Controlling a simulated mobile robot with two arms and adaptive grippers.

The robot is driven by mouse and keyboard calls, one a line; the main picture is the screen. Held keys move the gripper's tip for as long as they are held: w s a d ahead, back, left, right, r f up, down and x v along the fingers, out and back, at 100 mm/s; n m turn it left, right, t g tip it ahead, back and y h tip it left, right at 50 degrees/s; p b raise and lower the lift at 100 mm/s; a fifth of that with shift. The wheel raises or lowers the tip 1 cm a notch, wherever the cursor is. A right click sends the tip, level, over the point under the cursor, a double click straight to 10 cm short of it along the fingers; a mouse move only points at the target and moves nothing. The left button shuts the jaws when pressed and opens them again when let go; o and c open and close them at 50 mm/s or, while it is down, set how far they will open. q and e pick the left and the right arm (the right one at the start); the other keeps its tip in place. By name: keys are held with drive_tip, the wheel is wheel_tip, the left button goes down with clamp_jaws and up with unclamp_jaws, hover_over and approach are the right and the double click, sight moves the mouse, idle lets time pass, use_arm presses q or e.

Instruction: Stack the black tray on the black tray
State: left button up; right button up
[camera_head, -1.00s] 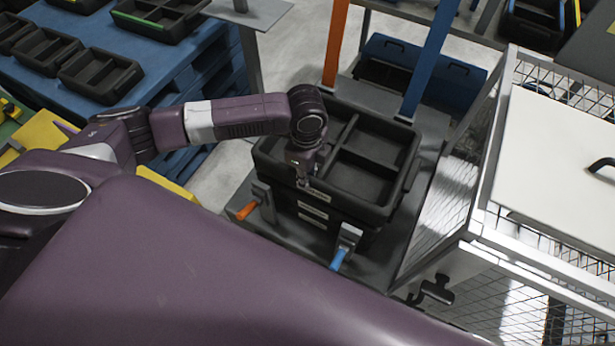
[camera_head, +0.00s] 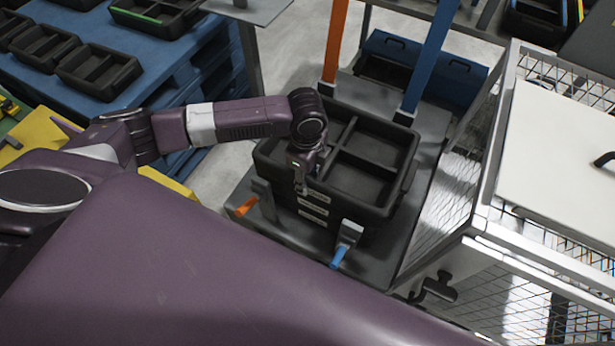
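A black divided tray (camera_head: 372,182) sits on top of a stack of similar black trays (camera_head: 312,214) between corner posts, its walls roughly in line with those below. Pale labels show on the stack's near side. My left gripper (camera_head: 301,186) points down at the near left wall of the top tray, close to or at its rim. Its fingers are small and dark, so I cannot tell whether they are open or shut on the rim. My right gripper is out of view.
An orange post (camera_head: 336,45) and a blue post (camera_head: 430,60) rise behind the stack. Orange (camera_head: 246,207) and blue (camera_head: 340,257) handles stand at its front. A wire cage with a white lid (camera_head: 560,150) is close on the right. More black trays (camera_head: 98,67) lie on a blue pallet.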

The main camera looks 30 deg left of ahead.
use_arm(q)
drive_tip(key=shift+s+f, duration=0.1)
wheel_tip(320, 180, up, 12)
idle(0.5)
idle(0.5)
